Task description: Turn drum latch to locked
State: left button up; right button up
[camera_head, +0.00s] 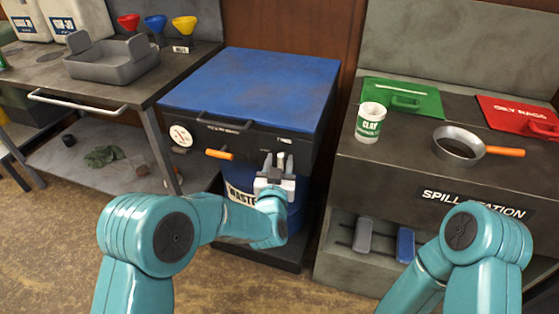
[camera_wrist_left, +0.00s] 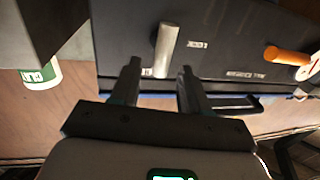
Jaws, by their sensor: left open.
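The waste drum cabinet has a blue lid (camera_head: 255,85) and a dark front. A short pale metal lever, which looks like the drum latch (camera_wrist_left: 166,50), stands out from this front near its right end. It runs roughly upright in the left wrist view, with small white labels beside it that I cannot read surely. My left gripper (camera_head: 279,160) is open in front of the cabinet. In the left wrist view its two fingers (camera_wrist_left: 160,78) lie on either side of the latch's line; I cannot tell whether they touch it. My right gripper is out of view.
An orange handle (camera_head: 219,154) and round gauge (camera_head: 181,136) sit left of the latch; a dark lid handle (camera_head: 224,121) is above. A blue drum (camera_head: 238,179) is below. The spill station (camera_head: 480,180), with a clay cup (camera_head: 370,122), stands right; a workbench (camera_head: 90,91) left.

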pick_arm(q)
jog(key=shift+w, duration=0.6)
grip_shut()
